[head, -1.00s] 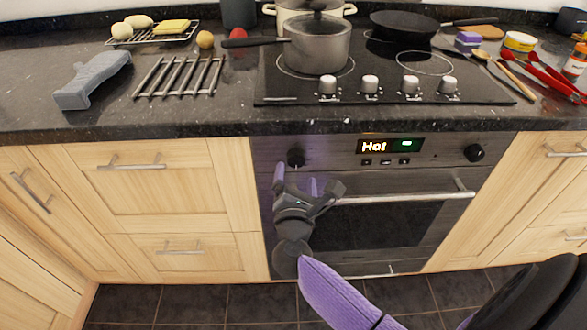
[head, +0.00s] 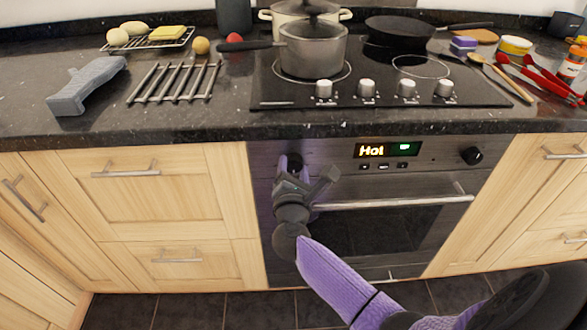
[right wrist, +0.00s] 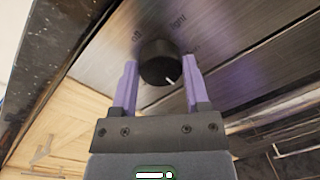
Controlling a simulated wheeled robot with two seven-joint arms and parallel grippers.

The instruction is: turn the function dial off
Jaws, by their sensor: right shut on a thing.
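The black function dial (head: 294,159) is at the left end of the oven's control panel, partly hidden by my gripper in the head view. In the right wrist view the dial (right wrist: 157,60) shows clearly, with labels around it including "off" and "light". Its white mark points to the lower right of that picture, away from the "off" label. My right gripper (head: 293,172) reaches up to the panel, and its purple fingers (right wrist: 158,72) are shut on the dial, one on each side. My left gripper is not in view.
The oven display (head: 388,150) reads "Hot" beside a green icon. A second dial (head: 472,155) is at the panel's right. The oven door handle (head: 400,202) runs below the panel. The granite counter edge (head: 200,135) overhangs above, with hob knobs (head: 366,88) and a pot (head: 312,50).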

